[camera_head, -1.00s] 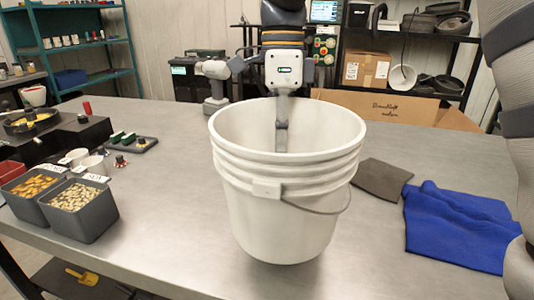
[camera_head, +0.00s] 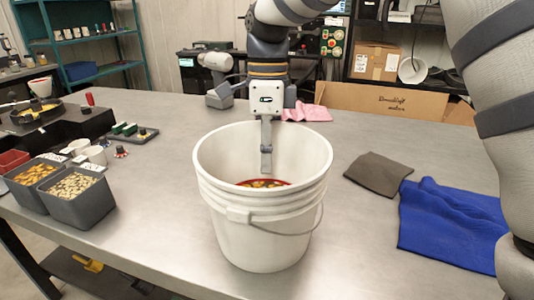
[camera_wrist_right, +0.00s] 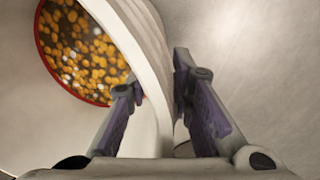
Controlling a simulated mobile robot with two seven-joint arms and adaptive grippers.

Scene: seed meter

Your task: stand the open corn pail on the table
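The open white pail (camera_head: 262,225) stands upright at the middle of the table, its bottom appearing to rest on the top. Its wire handle hangs down on the near side. Yellow-orange kernels (camera_head: 264,184) with a red edge show deep inside. They also show in the right wrist view (camera_wrist_right: 85,50). My right gripper (camera_head: 266,160) reaches down at the pail's far rim. In the right wrist view its fingers (camera_wrist_right: 158,85) lie on either side of the pail wall, one inside and one outside, shut on it. My left gripper is not in view.
Two grey bins (camera_head: 78,200) of kernels and small items stand on the table (camera_head: 160,240) at the left. A grey mat (camera_head: 378,173) and a blue cloth (camera_head: 450,225) lie at the right. A pink cloth (camera_head: 306,113) lies behind. Table around the pail is clear.

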